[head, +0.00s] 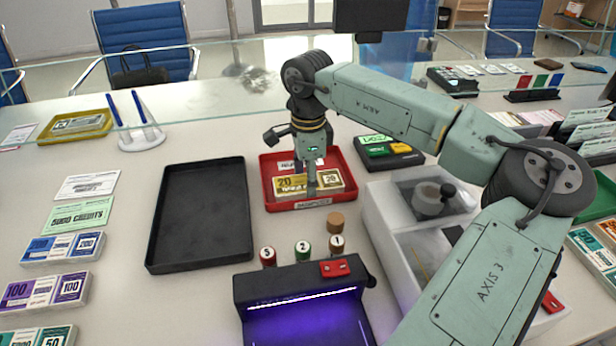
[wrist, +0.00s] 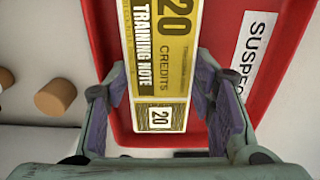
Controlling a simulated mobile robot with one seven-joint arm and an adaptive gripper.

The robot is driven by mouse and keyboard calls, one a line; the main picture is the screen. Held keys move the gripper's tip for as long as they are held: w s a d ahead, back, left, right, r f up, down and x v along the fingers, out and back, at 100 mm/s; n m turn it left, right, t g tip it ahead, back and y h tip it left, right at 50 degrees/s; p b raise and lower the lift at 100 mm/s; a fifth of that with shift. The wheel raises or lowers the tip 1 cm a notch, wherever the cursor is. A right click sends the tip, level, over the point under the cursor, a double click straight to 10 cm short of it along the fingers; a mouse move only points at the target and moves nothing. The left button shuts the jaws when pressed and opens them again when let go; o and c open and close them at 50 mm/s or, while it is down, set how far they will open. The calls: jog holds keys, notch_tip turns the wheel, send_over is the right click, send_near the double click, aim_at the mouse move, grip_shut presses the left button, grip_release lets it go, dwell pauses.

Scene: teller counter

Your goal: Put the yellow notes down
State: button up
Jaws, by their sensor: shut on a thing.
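The yellow notes (head: 290,186), a bundle marked 20, are at the red tray (head: 268,203) in the middle of the counter. They also show in the wrist view (wrist: 158,70), reading "20 credits training note". My gripper (head: 312,180) points down over the red tray, with its fingers at the notes. In the wrist view my gripper (wrist: 160,110) has one finger on each side of the bundle and is shut on it. The red tray shows beneath the bundle in the wrist view (wrist: 292,60), with a label beginning "SUSP". I cannot tell whether the bundle touches the tray floor.
An empty black tray (head: 200,215) lies to the left. A black device with violet light (head: 300,290) and several small stamps (head: 303,250) stand in front. A white bin (head: 385,215) is at right. Banded notes (head: 62,247) line the left edge. A glass screen stands behind.

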jog(key=o, duration=1)
jog(key=shift+o, duration=0.2)
notch_tip(320, 180, up, 12)
jog(key=shift+r+b, duration=0.15)
jog(key=shift+b, duration=0.25)
